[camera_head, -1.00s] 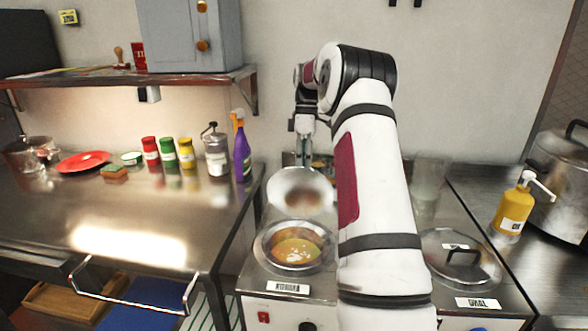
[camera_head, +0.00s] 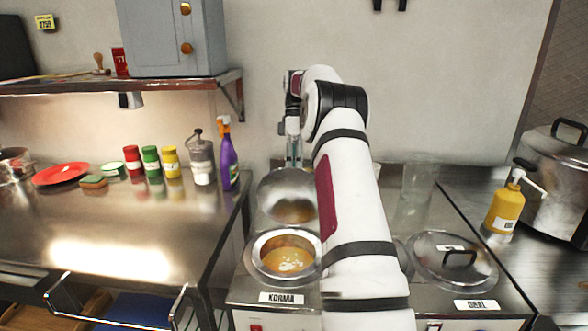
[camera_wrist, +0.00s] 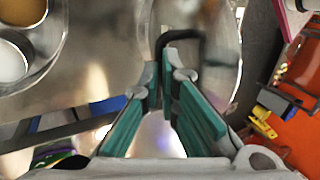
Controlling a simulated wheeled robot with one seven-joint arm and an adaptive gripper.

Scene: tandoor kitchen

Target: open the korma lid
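The korma lid (camera_head: 290,196) is a round, shiny metal lid, raised and tilted up at the back of the korma pot (camera_head: 256,262). Orange-brown korma (camera_head: 288,260) shows in the uncovered pot, above the KORMA label (camera_head: 281,298). My gripper (camera_head: 293,152) is behind the lid, mostly hidden. In the wrist view, the teal fingers of my gripper (camera_wrist: 161,75) reach the lid's black handle (camera_wrist: 185,38), with a narrow gap between their tips. Part of the handle passes by the tips; I cannot tell whether they pinch it. The lid's outer face (camera_wrist: 222,50) lies beyond.
The closed dhal lid (camera_head: 440,262) is right of my arm. A yellow pump bottle (camera_head: 504,208) and a large steel pot (camera_head: 555,175) stand farther right. A purple spray bottle (camera_head: 228,165) and several jars stand on the left counter (camera_head: 120,225). A shelf (camera_head: 90,85) hangs above.

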